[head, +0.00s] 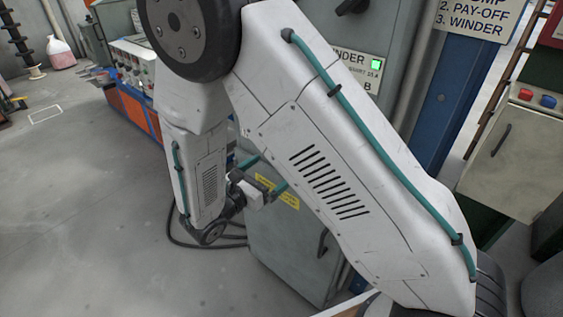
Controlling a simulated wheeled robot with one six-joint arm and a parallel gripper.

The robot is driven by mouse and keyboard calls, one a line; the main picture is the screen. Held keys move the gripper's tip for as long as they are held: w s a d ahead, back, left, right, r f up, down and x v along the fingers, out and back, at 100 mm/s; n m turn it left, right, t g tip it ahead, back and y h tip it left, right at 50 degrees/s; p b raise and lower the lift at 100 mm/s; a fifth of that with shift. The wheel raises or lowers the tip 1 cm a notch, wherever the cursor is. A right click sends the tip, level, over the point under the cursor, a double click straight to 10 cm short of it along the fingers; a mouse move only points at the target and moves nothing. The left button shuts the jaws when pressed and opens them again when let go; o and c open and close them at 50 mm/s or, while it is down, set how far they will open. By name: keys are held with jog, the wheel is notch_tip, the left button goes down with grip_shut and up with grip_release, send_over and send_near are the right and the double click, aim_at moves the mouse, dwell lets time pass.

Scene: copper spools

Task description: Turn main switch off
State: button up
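A grey cabinet (395,35) stands behind my arm. It carries a label plate (362,84) with the partly covered word "WINDER" and a lit green lamp (375,64). A black knob or handle (352,6) on the cabinet is cut off by the top edge; I cannot tell whether it is the main switch or how it is set. My folded white arm covers much of the cabinet. My gripper (262,190) is at the wrist end, partly behind my upper arm and in front of the lower cabinet; its fingers are not clear.
A lower grey door (290,245) has a black handle and a yellow label (278,192). A dark cable (190,243) lies on the floor. A blue post (447,105) and a beige box (515,150) with red and blue buttons stand right. The floor at left is largely clear.

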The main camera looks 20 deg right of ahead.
jog(key=x, duration=0.5)
jog(key=shift+d, duration=0.1)
jog(key=c, duration=0.9)
jog(key=shift+o, duration=0.2)
